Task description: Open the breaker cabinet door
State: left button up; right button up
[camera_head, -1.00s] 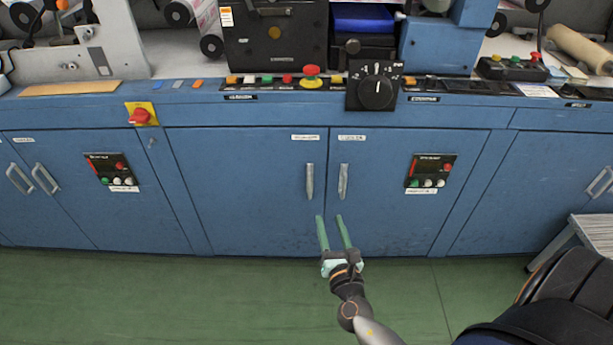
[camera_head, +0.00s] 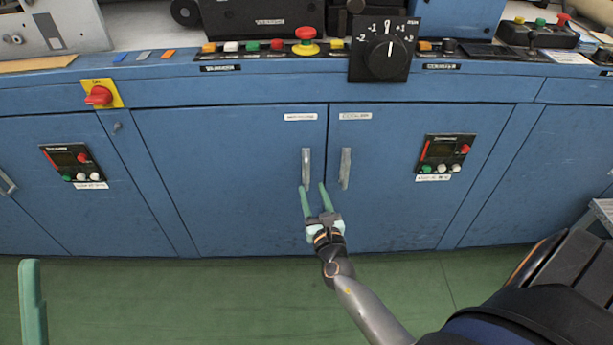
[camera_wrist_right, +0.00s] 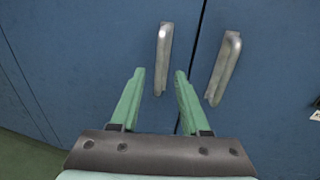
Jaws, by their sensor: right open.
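Two blue cabinet doors meet at a middle seam: a left door (camera_head: 230,165) with a small white label too blurred to read, and a right door (camera_head: 400,215) labelled what looks like "COOLER". Both look closed. I cannot tell by label which is the breaker cabinet. The left door's metal handle (camera_head: 306,165) is upright near the seam and shows in the right wrist view (camera_wrist_right: 163,55). The right door's handle (camera_head: 345,167) also shows there (camera_wrist_right: 223,68). My right gripper (camera_head: 313,188) is open and empty, its fingertips near the left handle's lower end. One green finger of my left gripper (camera_head: 33,300) shows at lower left.
Above the doors, a console edge carries several buttons, a red mushroom button (camera_head: 306,36) and a black dial (camera_head: 386,56). A red rotary switch (camera_head: 99,96) sits on a yellow plate at left. Green floor (camera_head: 180,300) is clear before the cabinets.

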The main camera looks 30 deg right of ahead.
aim_at(307, 176)
jog(key=b+x, duration=0.1)
jog(key=x, duration=0.5)
jog(key=shift+w+d, duration=0.15)
jog(key=shift+w, duration=0.25)
jog(key=shift+c, duration=0.3)
grip_shut()
dwell(0.7)
